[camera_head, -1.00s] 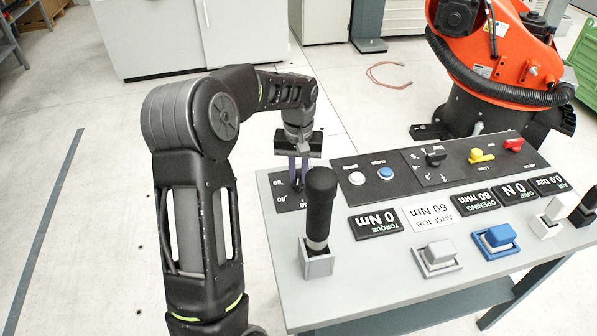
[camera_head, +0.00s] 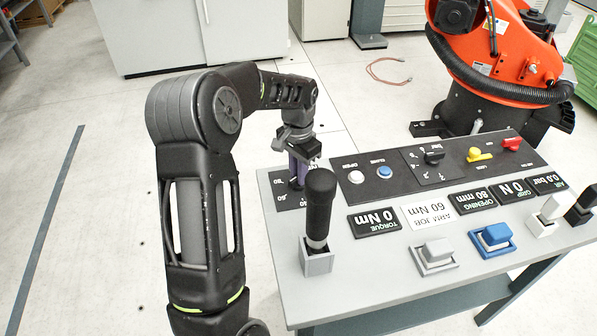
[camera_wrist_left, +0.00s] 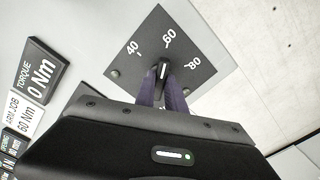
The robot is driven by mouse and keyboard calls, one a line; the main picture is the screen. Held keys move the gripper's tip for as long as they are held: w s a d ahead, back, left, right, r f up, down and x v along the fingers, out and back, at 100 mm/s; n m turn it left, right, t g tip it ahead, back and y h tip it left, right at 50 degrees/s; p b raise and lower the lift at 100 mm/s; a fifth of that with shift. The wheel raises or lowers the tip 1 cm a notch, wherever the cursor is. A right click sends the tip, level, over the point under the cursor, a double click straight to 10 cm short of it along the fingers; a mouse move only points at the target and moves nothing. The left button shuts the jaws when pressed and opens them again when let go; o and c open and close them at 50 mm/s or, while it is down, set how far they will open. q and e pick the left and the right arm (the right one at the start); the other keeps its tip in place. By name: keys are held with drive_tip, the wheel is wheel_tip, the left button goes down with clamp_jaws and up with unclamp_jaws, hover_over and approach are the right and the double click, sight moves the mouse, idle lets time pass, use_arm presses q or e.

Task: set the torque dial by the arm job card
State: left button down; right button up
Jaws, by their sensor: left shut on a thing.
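The torque dial (camera_wrist_left: 163,69) is a small dark knob with a white pointer line on a black plate (camera_wrist_left: 147,60) marked 40, 60 and 80. My left gripper (camera_wrist_left: 163,92) is shut on the knob with its purple fingers. In the head view, the left gripper (camera_head: 297,177) stands over the dial plate (camera_head: 284,201) and hides most of the knob. The pointer line points roughly toward the 60 mark. The arm job card (camera_head: 430,213) is white and reads 60 Nm. The torque display (camera_head: 376,221) reads 0 Nm. My right gripper is not in view.
A tall black handle (camera_head: 319,210) in a grey socket stands close in front of the dial. Grey (camera_head: 437,253) and blue (camera_head: 494,238) push blocks sit along the near edge. Buttons and switches fill the black panel (camera_head: 410,190). An orange robot (camera_head: 500,70) stands behind.

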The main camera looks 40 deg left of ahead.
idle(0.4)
use_arm(q)
drive_tip(key=c, duration=1.4)
unclamp_jaws()
drive_tip(key=shift+r, duration=0.15)
wheel_tip(320, 180, up, 8)
drive_tip(key=shift+f, duration=0.2)
